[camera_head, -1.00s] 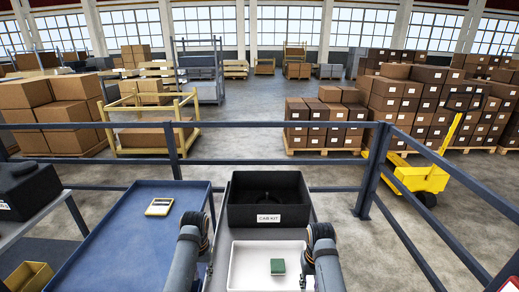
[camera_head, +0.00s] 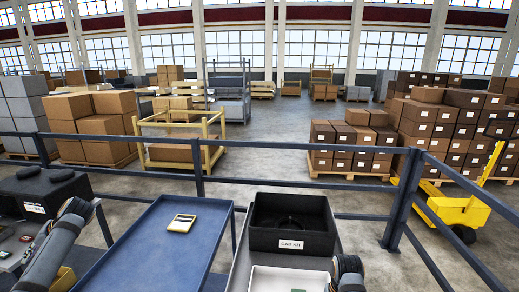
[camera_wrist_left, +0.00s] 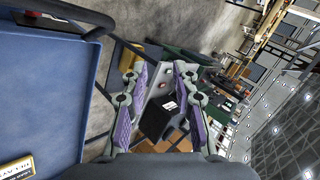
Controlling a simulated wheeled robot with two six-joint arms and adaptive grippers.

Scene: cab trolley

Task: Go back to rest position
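In the left wrist view my left gripper (camera_wrist_left: 157,100) is open. Its purple-padded fingers stand apart with nothing between them, and a grey stand with a dark box shows beyond the gap. In the head view only a link of my left arm shows at the far left, and the gripper is out of frame. A link of my right arm shows at the bottom right, beside the white tray (camera_head: 262,279). My right gripper is out of view.
A black bin labelled CAB KIT (camera_head: 290,228) stands behind the white tray. A yellow device (camera_head: 181,223) lies on the blue tabletop (camera_head: 140,250). A dark railing (camera_head: 290,188) crosses behind. A yellow pallet truck (camera_head: 455,212) stands at the right.

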